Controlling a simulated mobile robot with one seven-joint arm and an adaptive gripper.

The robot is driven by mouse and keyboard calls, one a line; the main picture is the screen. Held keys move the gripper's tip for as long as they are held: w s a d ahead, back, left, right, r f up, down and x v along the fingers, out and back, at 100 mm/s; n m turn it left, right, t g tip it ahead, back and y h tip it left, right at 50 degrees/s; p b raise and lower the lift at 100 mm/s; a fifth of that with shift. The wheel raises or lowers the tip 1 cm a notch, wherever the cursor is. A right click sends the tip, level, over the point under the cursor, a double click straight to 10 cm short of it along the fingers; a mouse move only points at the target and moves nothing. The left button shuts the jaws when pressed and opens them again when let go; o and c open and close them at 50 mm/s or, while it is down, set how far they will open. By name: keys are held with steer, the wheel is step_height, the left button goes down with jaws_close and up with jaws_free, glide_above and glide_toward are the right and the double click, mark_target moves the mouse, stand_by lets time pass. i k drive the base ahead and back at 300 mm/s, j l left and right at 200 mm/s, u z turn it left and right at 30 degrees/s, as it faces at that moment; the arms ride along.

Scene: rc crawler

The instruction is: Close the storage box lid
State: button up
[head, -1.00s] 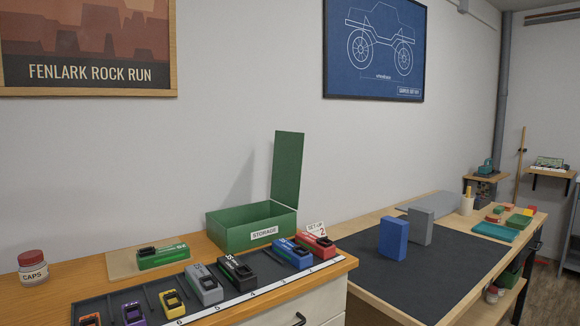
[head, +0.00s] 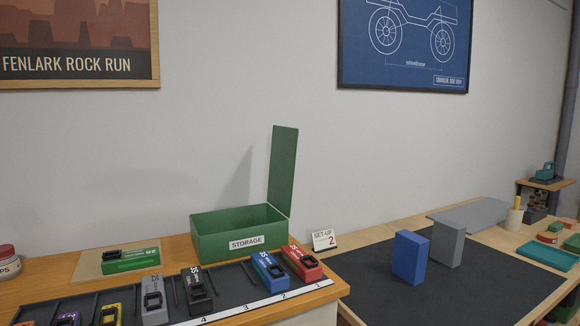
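The green storage box (head: 212,243), labelled STORAGE, stands on the wooden counter against the wall. Its lid (head: 283,170) is open and stands nearly upright from the box's right side. The upper inside walls of the box show, but its floor is hidden from this angle. My gripper is not in the head view.
A dark tray (head: 232,295) with several coloured crawler-like units lies in front of the box. A green unit (head: 130,260) sits on a board to its left. A SET-UP 2 card (head: 325,240) stands to the right.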

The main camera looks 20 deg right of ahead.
mark_target(285, 140)
steer(key=l+u, duration=0.15)
steer(key=l, duration=0.7)
steer(key=l+u, duration=0.2)
steer(key=l, duration=0.65)
steer(key=l+u, duration=0.15)
steer(key=l, duration=0.7)
steer(key=k+l+u, duration=0.2)
steer(key=l, duration=0.65)
steer(key=i+j+z, duration=0.2)
steer(key=j, duration=0.25)
steer(key=j+z, duration=0.2)
steer(key=j, duration=0.25)
steer(key=i+j+z, duration=0.1)
steer(key=i+l, duration=0.15)
steer(key=i, duration=0.15)
